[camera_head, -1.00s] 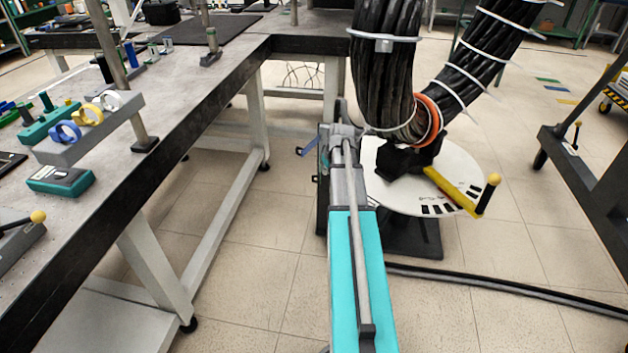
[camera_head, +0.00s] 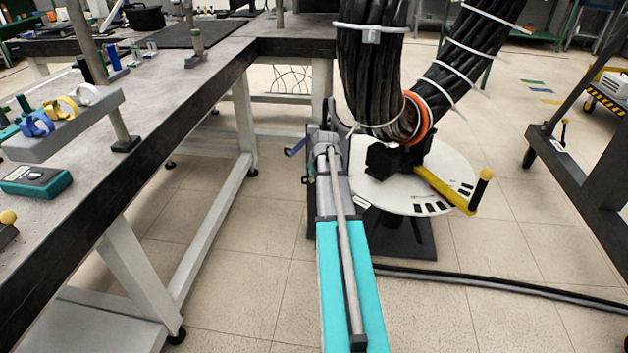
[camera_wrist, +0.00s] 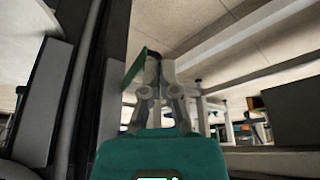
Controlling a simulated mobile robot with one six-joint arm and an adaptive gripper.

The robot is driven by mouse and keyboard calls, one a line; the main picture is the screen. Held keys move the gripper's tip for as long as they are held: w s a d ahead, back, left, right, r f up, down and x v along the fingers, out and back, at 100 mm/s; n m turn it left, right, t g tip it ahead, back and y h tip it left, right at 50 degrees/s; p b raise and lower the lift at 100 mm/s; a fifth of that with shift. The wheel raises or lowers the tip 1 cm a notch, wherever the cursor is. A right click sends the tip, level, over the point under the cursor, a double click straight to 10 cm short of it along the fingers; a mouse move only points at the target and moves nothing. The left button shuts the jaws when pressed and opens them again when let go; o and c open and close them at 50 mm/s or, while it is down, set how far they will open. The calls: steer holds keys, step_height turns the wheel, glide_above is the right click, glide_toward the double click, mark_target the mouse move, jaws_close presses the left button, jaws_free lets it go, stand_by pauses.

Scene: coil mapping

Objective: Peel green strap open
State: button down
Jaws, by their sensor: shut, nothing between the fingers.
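My gripper (camera_wrist: 158,60) shows in the wrist view, with its grey fingers shut and nothing seen between them. A thin green strip (camera_wrist: 135,70), perhaps the green strap, stands just left of the fingers, close beside them. I cannot tell whether it touches them. In the head view I make out no green strap on the thick black cable bundle (camera_head: 372,80). The bundle has white ties and an orange ring (camera_head: 418,115) near its low end. I cannot clearly make out my gripper in the head view.
The bundle's bend hangs over a round white disc (camera_head: 455,165) with a yellow handle (camera_head: 440,188). A grey-topped workbench (camera_head: 150,110) runs along the left, with blue, yellow and white rings on a rack (camera_head: 70,125). A dark hose (camera_head: 500,285) crosses the floor at right.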

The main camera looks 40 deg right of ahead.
steer(key=w+f+b, duration=0.4)
steer(key=w+f, duration=0.1)
steer(key=shift+w+d, duration=0.4)
stand_by(0.6)
steer(key=w+a, duration=0.1)
steer(key=w, duration=0.1)
steer(key=shift+w+a, duration=0.3)
steer(key=shift+a, duration=0.1)
steer(key=shift+s+d, duration=0.15)
steer(key=shift+s, duration=0.05)
steer(key=shift+s+d, duration=0.35)
steer(key=shift+d, duration=0.1)
stand_by(0.4)
steer(key=shift+s, duration=0.15)
